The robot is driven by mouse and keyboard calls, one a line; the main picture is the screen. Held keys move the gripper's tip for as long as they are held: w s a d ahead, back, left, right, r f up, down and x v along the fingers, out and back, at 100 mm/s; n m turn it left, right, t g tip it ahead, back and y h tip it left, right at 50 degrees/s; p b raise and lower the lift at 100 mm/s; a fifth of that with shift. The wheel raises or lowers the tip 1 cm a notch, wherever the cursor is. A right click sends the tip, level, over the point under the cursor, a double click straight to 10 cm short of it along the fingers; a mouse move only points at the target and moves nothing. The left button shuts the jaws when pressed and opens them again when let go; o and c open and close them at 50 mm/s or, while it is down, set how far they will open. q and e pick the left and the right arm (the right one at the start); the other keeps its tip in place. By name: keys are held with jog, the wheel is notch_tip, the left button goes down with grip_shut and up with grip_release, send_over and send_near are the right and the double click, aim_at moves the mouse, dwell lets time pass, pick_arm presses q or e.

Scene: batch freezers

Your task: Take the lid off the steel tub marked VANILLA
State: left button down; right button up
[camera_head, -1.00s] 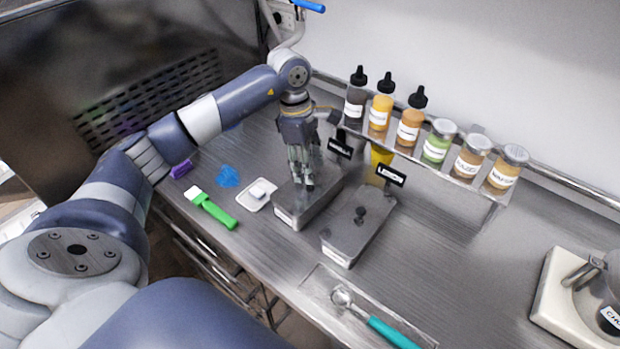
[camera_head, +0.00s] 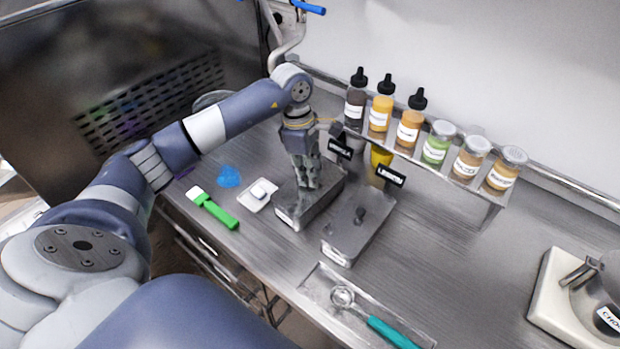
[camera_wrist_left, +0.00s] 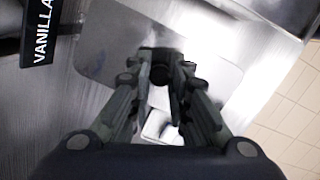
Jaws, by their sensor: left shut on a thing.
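The steel VANILLA tub (camera_head: 290,215) stands on the counter left of the LEMON tub. Its black sign (camera_head: 340,149) stands behind it and reads VANILLA in the left wrist view (camera_wrist_left: 40,32). The lid (camera_wrist_left: 105,45) shows as a grey plate with rounded corners under my fingers. My left gripper (camera_head: 308,184) points down over the tub, shut on the lid's dark knob (camera_wrist_left: 185,68). The lid looks seated on the tub; I cannot tell whether there is a gap. My right gripper is not in view.
The lidded LEMON tub (camera_head: 345,240) stands close on the right. A white dish (camera_head: 254,204) and a green-handled spatula (camera_head: 214,208) lie to the left. A rack of bottles and jars (camera_head: 440,165) is behind. A teal-handled scoop (camera_head: 385,330) lies in front; the counter's right middle is clear.

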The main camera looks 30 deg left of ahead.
pick_arm(q)
jog(key=shift+r+b, duration=0.45)
jog(key=shift+r, duration=0.05)
notch_tip(320, 180, up, 2)
jog(key=shift+w+r+b, duration=0.1)
jog(key=shift+b, duration=0.7)
jog(key=s+d+r+b, duration=0.1)
jog(key=s+d+b, duration=0.2)
jog(key=s, duration=1.3)
jog(key=b, duration=0.2)
jog(key=shift+r+b, duration=0.35)
jog(key=shift+r, duration=0.05)
